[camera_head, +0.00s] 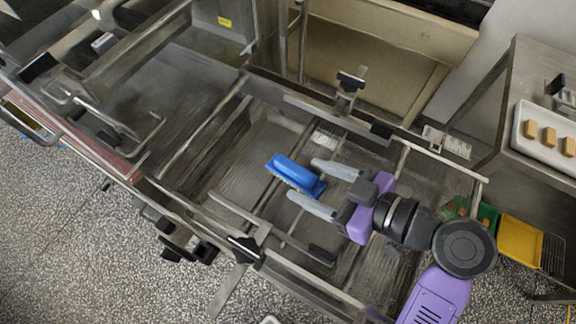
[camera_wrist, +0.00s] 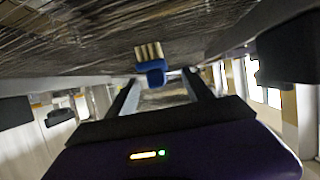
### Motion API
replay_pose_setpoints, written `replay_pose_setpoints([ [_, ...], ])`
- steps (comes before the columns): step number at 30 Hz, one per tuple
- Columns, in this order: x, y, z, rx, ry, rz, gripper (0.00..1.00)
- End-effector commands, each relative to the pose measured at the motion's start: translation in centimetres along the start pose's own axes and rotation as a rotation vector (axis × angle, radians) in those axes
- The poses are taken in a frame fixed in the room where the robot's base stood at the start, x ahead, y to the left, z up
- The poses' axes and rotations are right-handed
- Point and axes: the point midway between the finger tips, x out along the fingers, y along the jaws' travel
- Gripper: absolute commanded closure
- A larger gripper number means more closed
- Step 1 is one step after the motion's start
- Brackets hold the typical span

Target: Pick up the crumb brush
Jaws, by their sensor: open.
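The crumb brush (camera_head: 296,175) has a blue body with pale bristles along its lower left side. It lies in the metal-framed mesh section of the machine in the head view. In the wrist view the brush (camera_wrist: 152,66) shows beyond the fingertips, its pale bristles toward the top of the picture. My gripper (camera_head: 312,184) is open, with its two grey fingers pointing left at the brush. In the head view the fingertips are close to the brush's right end. I cannot tell whether they touch it. In the wrist view the fingers (camera_wrist: 160,93) are apart with nothing held between them.
Metal rails (camera_head: 282,258) and black clamp knobs (camera_head: 245,250) border the mesh section. A steel table at the right holds a white tray (camera_head: 517,137) with several tan pieces. A yellow bin (camera_head: 520,243) and a green bin (camera_head: 487,216) stand below it. Speckled floor lies at the lower left.

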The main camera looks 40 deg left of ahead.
Motion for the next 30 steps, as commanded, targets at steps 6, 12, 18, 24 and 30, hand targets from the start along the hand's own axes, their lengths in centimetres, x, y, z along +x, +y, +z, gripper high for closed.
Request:
replay_pose_setpoints([
  [6,2.2,0.0,-0.1,0.002,-0.001,-0.002,0.40],
  [12,4.7,0.3,-0.8,0.001,-0.001,-0.003,0.40],
  [18,7.0,0.4,-0.6,0.001,0.000,-0.001,0.40],
  [24,7.4,0.4,-0.4,0.001,-0.001,0.000,0.40],
  [30,7.3,0.5,-0.5,0.001,0.000,0.001,0.64],
])
